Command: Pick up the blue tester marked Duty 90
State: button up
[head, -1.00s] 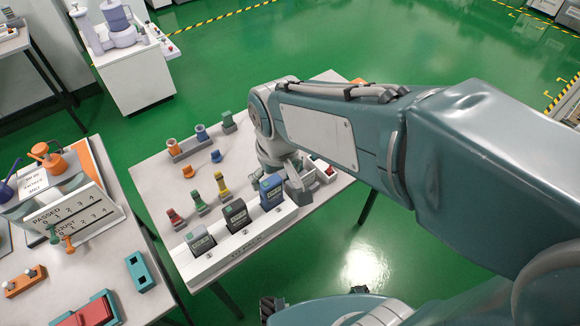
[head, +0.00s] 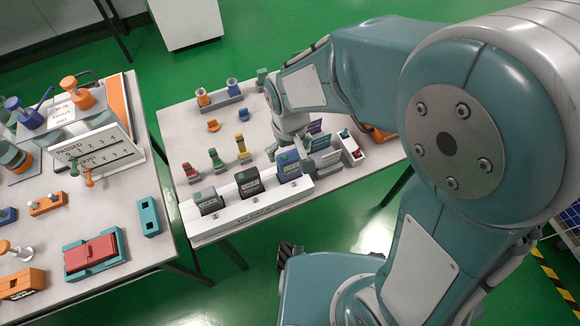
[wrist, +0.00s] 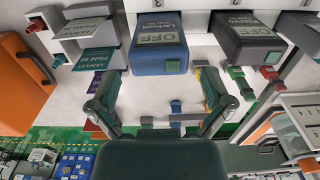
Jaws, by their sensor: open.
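The blue tester (head: 288,165) stands at the right end of a white rack (head: 215,228) in the head view. In the wrist view the blue tester (wrist: 158,68) shows a screen reading OFF; its small label is too fine to read surely. My gripper (wrist: 160,100) is open and empty, its two fingers apart on either side of the tester's near end in the picture, short of its body. In the head view my wrist is just behind the tester, and the fingers are mostly hidden.
A black tester (head: 249,183) and a grey tester (head: 209,201) stand in the same rack. Leaflet holders (wrist: 92,42) stand close beside the blue tester. Small red, green and yellow pieces (head: 242,148) stand behind the rack. A second table (head: 75,215) is at the left.

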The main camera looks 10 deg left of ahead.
aim_at(289, 155)
notch_tip(289, 155, down, 4)
jog(key=shift+w+f, duration=0.1)
jog(key=shift+w, duration=0.05)
jog(key=shift+a+f, duration=0.1)
jog(key=shift+f, duration=0.15)
jog(key=c, duration=1)
jog(key=shift+c, duration=0.2)
